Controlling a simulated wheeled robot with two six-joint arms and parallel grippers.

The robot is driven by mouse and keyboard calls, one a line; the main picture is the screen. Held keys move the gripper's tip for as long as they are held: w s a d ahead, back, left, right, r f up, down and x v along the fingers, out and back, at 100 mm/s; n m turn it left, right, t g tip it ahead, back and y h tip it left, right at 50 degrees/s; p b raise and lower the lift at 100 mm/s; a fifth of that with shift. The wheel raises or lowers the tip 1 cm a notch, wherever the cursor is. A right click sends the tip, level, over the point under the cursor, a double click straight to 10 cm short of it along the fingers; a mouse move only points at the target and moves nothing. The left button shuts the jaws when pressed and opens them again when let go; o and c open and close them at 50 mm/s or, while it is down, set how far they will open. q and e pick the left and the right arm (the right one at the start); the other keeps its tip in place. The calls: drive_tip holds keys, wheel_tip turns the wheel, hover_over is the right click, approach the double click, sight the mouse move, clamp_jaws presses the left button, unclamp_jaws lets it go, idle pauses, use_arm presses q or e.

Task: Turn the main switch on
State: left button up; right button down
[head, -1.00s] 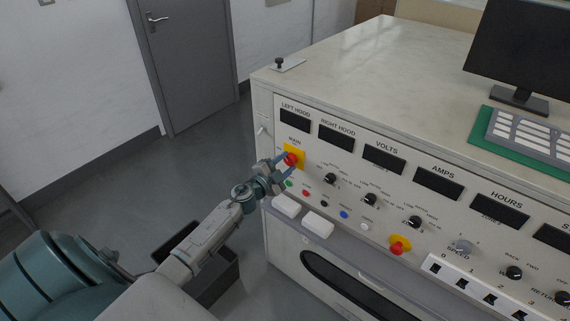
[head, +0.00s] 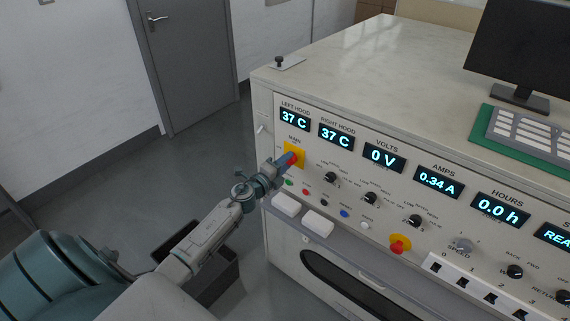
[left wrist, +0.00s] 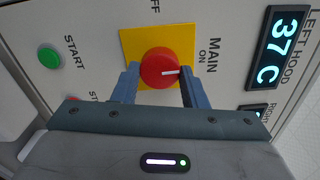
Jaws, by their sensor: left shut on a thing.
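The main switch is a round red knob (left wrist: 160,68) on a yellow plate (left wrist: 130,42), near the left end of the control panel. In the left wrist view its white mark points toward the word ON. The red knob also shows in the head view (head: 292,159), partly covered by my gripper. My left gripper (left wrist: 161,84) has its two blue fingers on either side of the knob and is shut on it. In the head view my left gripper (head: 288,160) reaches the panel from the left. My right gripper is not in view.
The displays are lit, including LEFT HOOD (head: 295,118) at 37 C, VOLTS (head: 385,158) at 0 V and AMPS (head: 438,182) at 0.34 A. A second red knob on yellow (head: 399,244) sits lower right. A green START button (left wrist: 49,58) is close to my fingers.

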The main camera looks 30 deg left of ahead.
use_arm(q)
drive_tip(key=shift+f+m, duration=0.1)
drive_tip(key=shift+m, duration=0.2)
idle(0.4)
drive_tip(key=o, duration=1)
drive_tip(key=s+b, duration=0.1)
drive_tip(key=s, duration=0.2)
drive_tip(key=s+b, duration=0.2)
drive_tip(key=s, duration=0.2)
drive_tip(key=s+b, duration=0.1)
drive_tip(key=s, duration=0.3)
drive_tip(key=shift+a+b, duration=0.3)
drive_tip(key=shift+a, duration=0.1)
drive_tip(key=shift+w, duration=0.1)
